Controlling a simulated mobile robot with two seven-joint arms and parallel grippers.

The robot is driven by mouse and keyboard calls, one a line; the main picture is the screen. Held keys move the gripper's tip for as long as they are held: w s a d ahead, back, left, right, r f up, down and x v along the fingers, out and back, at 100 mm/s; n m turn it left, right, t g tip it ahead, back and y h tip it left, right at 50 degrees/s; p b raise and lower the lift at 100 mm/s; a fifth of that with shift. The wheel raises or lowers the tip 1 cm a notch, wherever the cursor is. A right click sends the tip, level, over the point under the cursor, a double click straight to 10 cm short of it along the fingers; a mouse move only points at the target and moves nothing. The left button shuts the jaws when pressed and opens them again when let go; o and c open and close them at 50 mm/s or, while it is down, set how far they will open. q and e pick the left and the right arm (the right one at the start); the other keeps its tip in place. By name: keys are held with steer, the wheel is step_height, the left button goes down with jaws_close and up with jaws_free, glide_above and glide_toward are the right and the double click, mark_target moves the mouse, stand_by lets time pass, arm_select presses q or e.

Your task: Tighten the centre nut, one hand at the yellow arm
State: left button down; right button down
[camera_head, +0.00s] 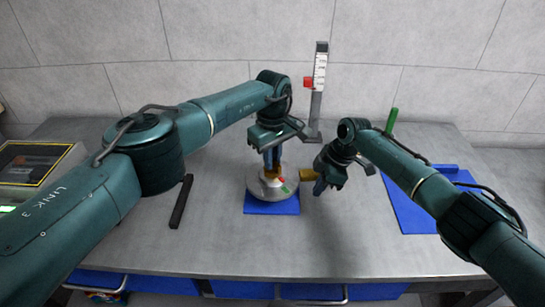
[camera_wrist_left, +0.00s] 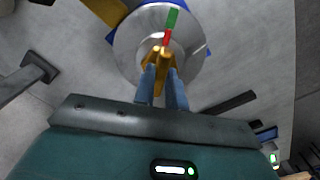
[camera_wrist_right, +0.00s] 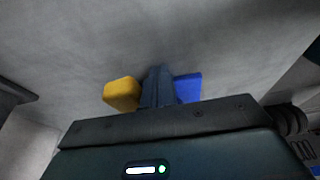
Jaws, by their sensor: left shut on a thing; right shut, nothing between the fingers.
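The hub, a silver disc (camera_head: 257,190), stands on a blue mat (camera_head: 272,208) at the middle of the table. My left gripper (camera_head: 271,160) points down over it. In the left wrist view its blue fingers are shut on the gold centre nut (camera_wrist_left: 157,57). A red mark (camera_wrist_left: 167,38) and a green mark (camera_wrist_left: 172,18) line up beyond the nut. The yellow arm (camera_head: 307,176) sticks out right of the hub. My right gripper (camera_head: 320,187) is shut and empty close beside the arm's end; in the right wrist view the yellow arm (camera_wrist_right: 122,94) is left of the fingers. I cannot tell whether they touch.
A grey post (camera_head: 317,90) with a scale and a red slider (camera_head: 308,82) stands behind the hub. A black bar (camera_head: 181,201) lies to the left. A blue tray (camera_head: 410,215) and a green handle (camera_head: 391,121) are right. The table front is clear.

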arm_select(q)
steer(key=c, duration=1.4)
jaws_free()
steer(key=shift+c, duration=0.2)
steer(key=shift+r, duration=0.15)
step_height(320, 180, up, 12)
